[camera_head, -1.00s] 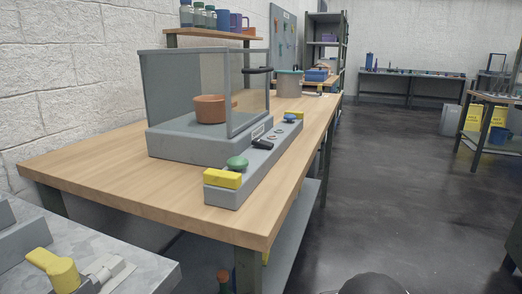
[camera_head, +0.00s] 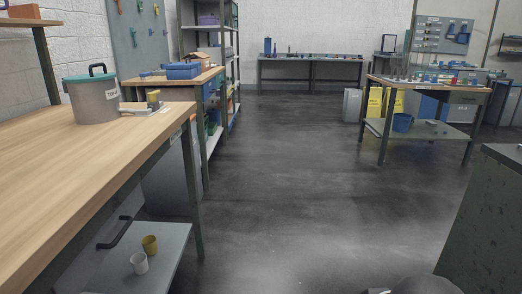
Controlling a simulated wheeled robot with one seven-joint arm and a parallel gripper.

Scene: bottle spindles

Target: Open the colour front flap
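I cannot make out a flap marked as the colour front flap in this view. A black bar handle (camera_head: 115,233) shows low on the left, beneath the near wooden bench (camera_head: 70,165). I cannot tell what the handle is fixed to. A grey pot with a green lid and black handle (camera_head: 95,100) stands at the far end of that bench; its label is too small to read.
A white cup (camera_head: 139,264) and an olive cup (camera_head: 150,245) stand on the grey lower shelf (camera_head: 170,265). Open dark floor (camera_head: 290,170) lies ahead. A dark cabinet (camera_head: 485,220) stands at right, and a workbench (camera_head: 430,84) with tools behind it.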

